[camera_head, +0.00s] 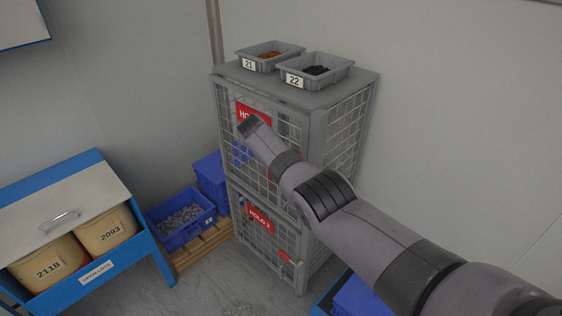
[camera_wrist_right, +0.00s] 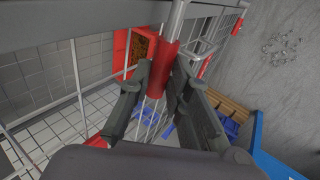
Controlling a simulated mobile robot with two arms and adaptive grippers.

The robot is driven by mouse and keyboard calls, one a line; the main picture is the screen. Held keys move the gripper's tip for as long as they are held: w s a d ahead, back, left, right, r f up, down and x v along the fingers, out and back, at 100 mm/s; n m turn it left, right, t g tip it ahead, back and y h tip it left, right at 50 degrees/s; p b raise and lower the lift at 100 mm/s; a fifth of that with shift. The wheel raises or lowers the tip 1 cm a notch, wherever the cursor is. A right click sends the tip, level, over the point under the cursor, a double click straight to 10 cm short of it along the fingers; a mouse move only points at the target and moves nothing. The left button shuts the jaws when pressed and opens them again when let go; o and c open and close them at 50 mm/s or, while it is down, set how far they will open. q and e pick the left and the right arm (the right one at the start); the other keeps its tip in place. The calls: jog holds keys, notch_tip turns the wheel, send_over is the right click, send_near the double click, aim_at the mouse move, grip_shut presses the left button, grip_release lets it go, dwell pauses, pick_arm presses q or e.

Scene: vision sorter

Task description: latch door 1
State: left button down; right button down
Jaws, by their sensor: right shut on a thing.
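The grey wire-mesh cage (camera_head: 312,120) has two doors, one above the other. The upper door (camera_head: 236,150) carries a red sign starting "HO" (camera_head: 250,112), partly covered by my right arm. In the right wrist view my right gripper (camera_wrist_right: 163,80) is shut on a red sleeve (camera_wrist_right: 166,58) on a grey metal rod, with a dark finger on each side. The head view hides the fingertips behind my arm. I cannot tell whether the upper door is flush with its frame. My left gripper is not in view.
The lower door has a red "HOLD 2" sign (camera_head: 260,218). Grey bins 21 (camera_head: 249,64) and 22 (camera_head: 296,80) stand on the cage top. A blue crate (camera_head: 182,220) sits on a wooden pallet (camera_head: 205,247) to the left. A blue "OPEN LOTS" bench (camera_head: 150,240) stands farther left.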

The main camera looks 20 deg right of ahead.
jog(key=shift+s+a+f, duration=0.1)
jog(key=shift+f, duration=0.25)
jog(key=c, duration=1.9)
grip_release()
jog(key=o, duration=0.4)
jog(key=shift+r, duration=0.1)
jog(key=shift+r, duration=0.2)
jog(key=v, duration=1.1)
jog(key=shift+a+r, duration=0.2)
jog(key=shift+r, duration=0.05)
